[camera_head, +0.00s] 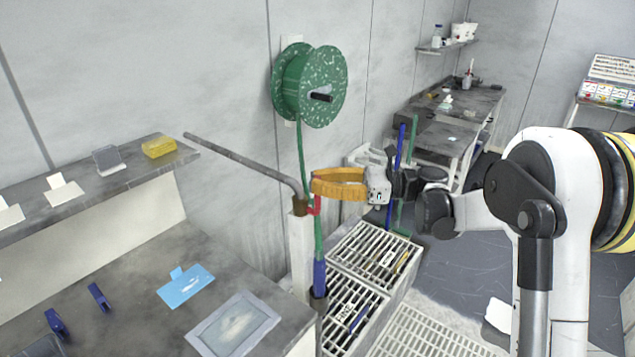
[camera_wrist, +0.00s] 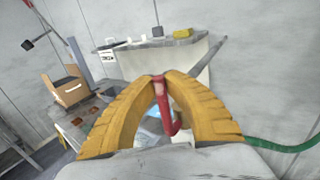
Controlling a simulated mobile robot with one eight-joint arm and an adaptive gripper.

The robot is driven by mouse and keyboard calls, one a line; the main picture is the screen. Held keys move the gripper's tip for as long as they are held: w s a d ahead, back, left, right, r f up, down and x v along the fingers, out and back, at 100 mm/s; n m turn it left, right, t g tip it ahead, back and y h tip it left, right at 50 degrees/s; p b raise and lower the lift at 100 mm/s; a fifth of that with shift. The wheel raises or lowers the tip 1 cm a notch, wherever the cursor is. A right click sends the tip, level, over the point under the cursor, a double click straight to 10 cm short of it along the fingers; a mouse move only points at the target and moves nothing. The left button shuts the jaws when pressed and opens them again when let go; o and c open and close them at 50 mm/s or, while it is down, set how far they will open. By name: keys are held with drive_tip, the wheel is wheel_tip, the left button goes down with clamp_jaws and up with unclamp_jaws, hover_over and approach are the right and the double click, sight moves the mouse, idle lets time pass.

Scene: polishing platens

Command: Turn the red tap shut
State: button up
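The red tap (camera_head: 316,207) is a small bent lever on the brown valve body (camera_head: 299,206), at the bend of a grey pipe (camera_head: 240,161) on a white post. My gripper (camera_head: 318,183), with its orange-yellow ribbed fingers, reaches it from the right. In the wrist view the tips of my gripper (camera_wrist: 159,80) close on the upper end of the red tap (camera_wrist: 168,122), one finger on each side. The rest of the lever bends down between the fingers. In the head view the fingers hide part of the lever.
Slatted crates (camera_head: 375,252) stand below. A grey bench (camera_head: 130,290) with a blue cloth and tray is at left, under a shelf (camera_head: 85,190).

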drive_tip(key=shift+s+a, duration=0.1)
drive_tip(key=shift+s, duration=0.05)
clamp_jaws()
drive_tip(key=s+a+f+n+t+h+p, duration=0.1)
drive_tip(key=s+a+f+n+t+h, duration=0.4)
drive_tip(key=s+f+n+h, duration=0.2)
drive_tip(key=shift+a+f+n+t+h, duration=0.3)
drive_tip(key=shift+f+n+h, duration=0.85)
drive_tip(key=shift+n, duration=0.95)
drive_tip(key=shift+d, duration=0.1)
drive_tip(key=o, duration=0.8)
unclamp_jaws()
